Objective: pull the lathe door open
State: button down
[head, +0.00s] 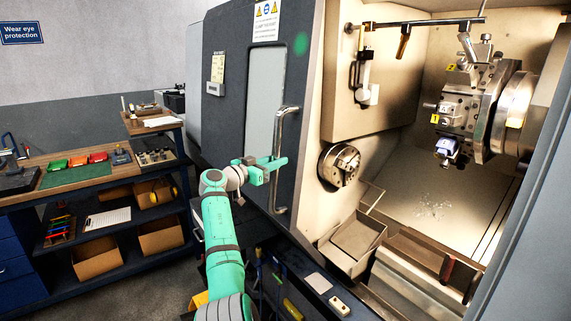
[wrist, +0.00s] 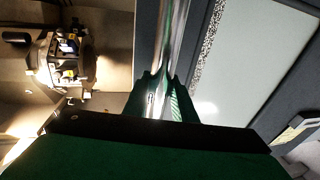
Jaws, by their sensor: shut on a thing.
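The lathe door (head: 236,130) is a dark grey sliding panel with a pale window, and it stands at the left of the opening with the lathe's inside in view. Its handle (head: 279,135) is an upright shiny metal bar near the door's right edge. My green gripper (head: 277,164) is at the handle's middle, its fingers around the bar. In the wrist view the handle (wrist: 177,30) runs between the two green fingers (wrist: 164,98), which are shut on it. The part of the bar between the fingers is partly hidden.
Inside the lathe are a chuck (head: 341,165), a tool turret (head: 478,110) and a grey tray (head: 352,243). A workbench (head: 125,170) with coloured bins stands at the left. Hand tools hang below the door near my arm. Floor (head: 130,290) shows between bench and lathe.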

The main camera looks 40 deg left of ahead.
jog(key=shift+w+a+r, duration=0.1)
jog(key=shift+w+a, duration=0.15)
jog(key=shift+a, duration=0.5)
jog(key=c, duration=1.5)
grip_release()
jog(key=shift+o, duration=0.2)
jog(key=shift+s, duration=0.1)
jog(key=s+a, duration=0.1)
jog(key=s, duration=0.9)
jog(key=shift+s, duration=0.25)
jog(key=shift+w+d, duration=0.1)
